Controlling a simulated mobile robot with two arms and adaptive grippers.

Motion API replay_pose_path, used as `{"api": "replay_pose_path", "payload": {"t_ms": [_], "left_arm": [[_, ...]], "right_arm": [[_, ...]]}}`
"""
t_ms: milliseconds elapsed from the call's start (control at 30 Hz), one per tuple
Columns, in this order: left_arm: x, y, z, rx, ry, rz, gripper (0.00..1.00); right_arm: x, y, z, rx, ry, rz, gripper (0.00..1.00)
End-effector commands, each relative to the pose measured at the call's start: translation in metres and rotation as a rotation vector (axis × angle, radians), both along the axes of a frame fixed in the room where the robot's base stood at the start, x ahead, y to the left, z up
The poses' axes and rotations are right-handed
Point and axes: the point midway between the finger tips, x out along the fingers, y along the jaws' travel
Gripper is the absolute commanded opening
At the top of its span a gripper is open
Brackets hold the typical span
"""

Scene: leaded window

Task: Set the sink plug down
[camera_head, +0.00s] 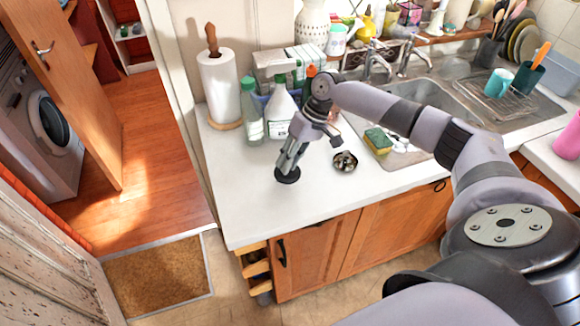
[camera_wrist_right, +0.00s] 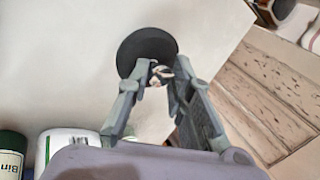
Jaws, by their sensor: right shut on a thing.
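The sink plug is a black round disc (camera_head: 288,176) low over the white worktop (camera_head: 250,205), left of the sink. I cannot tell whether its underside touches the worktop. My right gripper (camera_head: 290,165) comes down on it from above. In the right wrist view the plug (camera_wrist_right: 147,48) lies beyond the fingertips, and the gripper (camera_wrist_right: 160,75) is shut on the small pale fitting at its middle. My left gripper is in neither view.
A metal strainer (camera_head: 345,161) lies right of the plug. A green and yellow sponge (camera_head: 378,141) sits by the sink (camera_head: 430,100). Bottles (camera_head: 280,110) and a paper towel roll (camera_head: 219,85) stand behind. The worktop left and in front is clear up to its edge.

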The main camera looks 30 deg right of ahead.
Motion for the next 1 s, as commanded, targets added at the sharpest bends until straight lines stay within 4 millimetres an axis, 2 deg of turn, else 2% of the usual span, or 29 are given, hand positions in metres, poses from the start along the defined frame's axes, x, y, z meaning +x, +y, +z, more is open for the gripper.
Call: {"api": "replay_pose_path", "payload": {"t_ms": [200,500,533,833,1000], "left_arm": [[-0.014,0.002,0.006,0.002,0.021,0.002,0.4],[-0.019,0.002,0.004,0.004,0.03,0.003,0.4],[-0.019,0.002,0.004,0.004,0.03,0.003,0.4],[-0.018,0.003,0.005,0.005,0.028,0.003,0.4],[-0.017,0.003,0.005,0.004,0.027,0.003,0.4]], "right_arm": [[-0.001,0.0,-0.03,0.0,0.004,0.0,0.0],[0.0,0.0,-0.034,0.0,0.002,0.001,0.0],[0.0,0.0,-0.034,0.0,0.002,0.001,0.21],[0.0,0.0,-0.033,-0.001,0.002,0.0,0.41],[-0.001,0.0,-0.034,-0.001,0.002,0.0,0.41]]}}
